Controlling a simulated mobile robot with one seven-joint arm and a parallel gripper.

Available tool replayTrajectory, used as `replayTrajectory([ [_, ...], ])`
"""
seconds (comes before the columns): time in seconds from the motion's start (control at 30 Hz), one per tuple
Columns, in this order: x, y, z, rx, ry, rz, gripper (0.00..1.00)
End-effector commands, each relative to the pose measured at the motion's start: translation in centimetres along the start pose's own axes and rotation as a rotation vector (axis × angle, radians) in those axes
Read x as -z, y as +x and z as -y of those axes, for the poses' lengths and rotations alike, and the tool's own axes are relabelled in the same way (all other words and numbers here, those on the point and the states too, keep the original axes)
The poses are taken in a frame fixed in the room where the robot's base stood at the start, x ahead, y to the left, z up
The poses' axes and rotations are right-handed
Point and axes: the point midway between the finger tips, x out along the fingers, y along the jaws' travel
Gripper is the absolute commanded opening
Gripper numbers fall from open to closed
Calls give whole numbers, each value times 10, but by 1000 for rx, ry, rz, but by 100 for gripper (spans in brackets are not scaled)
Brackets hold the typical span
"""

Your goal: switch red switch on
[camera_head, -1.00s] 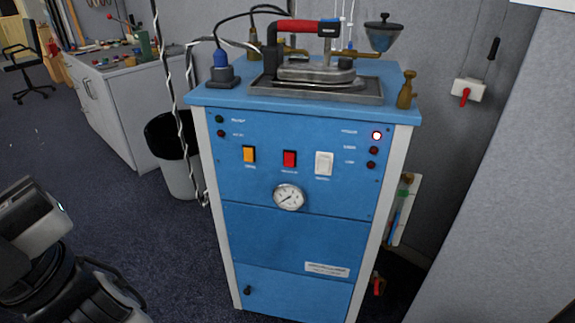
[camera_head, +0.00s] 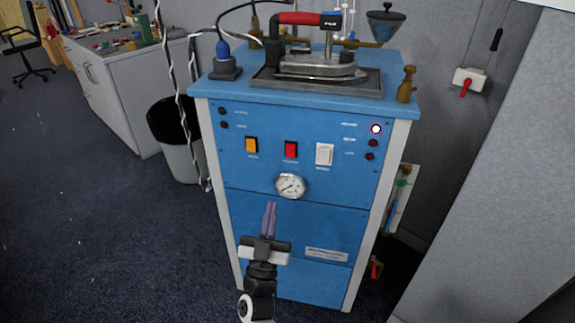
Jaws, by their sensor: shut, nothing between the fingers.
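The red switch (camera_head: 291,150) is a small rocker on the front of a blue machine cabinet (camera_head: 300,233). It sits between an orange switch (camera_head: 251,145) on its left and a white switch (camera_head: 324,154) on its right. My gripper (camera_head: 269,204) is in front of the cabinet, pointing up, with its two fingers together and nothing between them. Its tips are below and slightly left of the round gauge (camera_head: 290,186), and lower than the red switch. The gripper appears apart from the switch. Nothing hides the switch.
An iron (camera_head: 318,64) with a red handle rests on a tray on the cabinet top. A bin (camera_head: 178,140) and hanging cables stand left. Floor at the left is open.

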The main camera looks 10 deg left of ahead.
Motion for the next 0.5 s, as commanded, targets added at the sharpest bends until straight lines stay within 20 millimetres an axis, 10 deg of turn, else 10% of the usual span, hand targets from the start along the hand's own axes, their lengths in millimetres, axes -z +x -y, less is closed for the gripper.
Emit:
replayTrajectory([
  [0.5, -11, -5, -12, -22, -31, 26, 0],
])
